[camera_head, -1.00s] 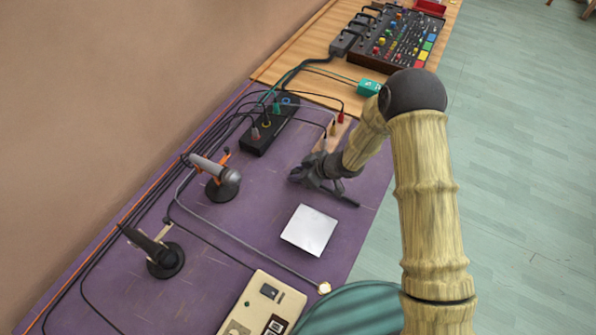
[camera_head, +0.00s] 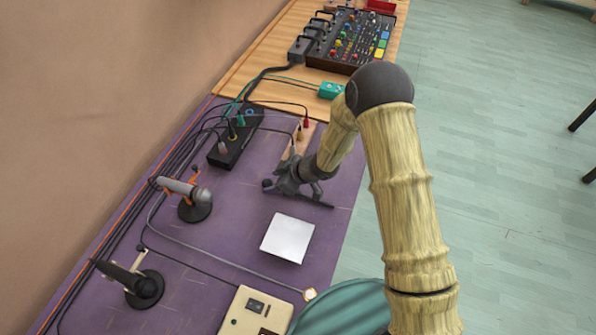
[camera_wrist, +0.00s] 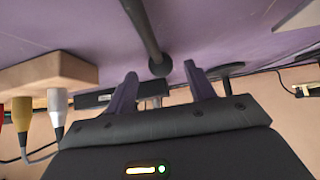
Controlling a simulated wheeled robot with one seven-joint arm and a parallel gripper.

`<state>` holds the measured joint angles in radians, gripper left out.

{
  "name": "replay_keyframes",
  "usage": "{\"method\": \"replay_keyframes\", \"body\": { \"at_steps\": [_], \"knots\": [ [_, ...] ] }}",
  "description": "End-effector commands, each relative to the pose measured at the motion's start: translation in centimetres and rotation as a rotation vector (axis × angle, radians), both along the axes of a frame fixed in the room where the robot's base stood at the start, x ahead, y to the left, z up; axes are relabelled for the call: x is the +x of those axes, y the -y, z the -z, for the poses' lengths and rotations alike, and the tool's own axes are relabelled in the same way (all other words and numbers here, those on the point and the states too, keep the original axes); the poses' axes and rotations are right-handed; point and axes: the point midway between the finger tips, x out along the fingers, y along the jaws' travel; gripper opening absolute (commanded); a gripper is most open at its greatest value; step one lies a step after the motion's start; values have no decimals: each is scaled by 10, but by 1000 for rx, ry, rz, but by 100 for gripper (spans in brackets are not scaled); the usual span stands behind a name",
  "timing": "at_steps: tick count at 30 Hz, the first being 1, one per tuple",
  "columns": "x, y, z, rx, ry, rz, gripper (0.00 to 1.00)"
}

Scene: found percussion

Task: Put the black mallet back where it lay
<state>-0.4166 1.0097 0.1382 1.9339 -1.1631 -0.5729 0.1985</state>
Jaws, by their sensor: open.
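The black mallet (camera_head: 321,204) is a thin dark rod with a small round head, over the purple cloth (camera_head: 232,265) near its right edge. In the head view its head pokes out left of my gripper (camera_head: 283,186) and its handle to the right. In the wrist view the mallet (camera_wrist: 146,30) runs down from the top edge, its head between my two spread fingertips (camera_wrist: 160,75). My gripper is open, low over the cloth; contact between mallet and fingers cannot be told. My gripper hides the mallet's middle in the head view.
A white square plate (camera_head: 288,238) lies just nearer than the mallet. A wooden block with coloured plugs (camera_head: 301,139) stands right behind my gripper, also in the wrist view (camera_wrist: 50,72). Two microphones on stands (camera_head: 190,195) (camera_head: 140,285) are at left; cables run along the wall.

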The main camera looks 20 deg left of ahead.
Motion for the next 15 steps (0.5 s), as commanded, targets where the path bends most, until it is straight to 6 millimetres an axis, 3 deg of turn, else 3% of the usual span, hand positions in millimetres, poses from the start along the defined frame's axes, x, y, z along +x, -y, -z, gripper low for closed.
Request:
{"method": "replay_keyframes", "body": {
  "at_steps": [15],
  "knots": [
    [-5,72,-76,1,4,2,54]
  ]
}}
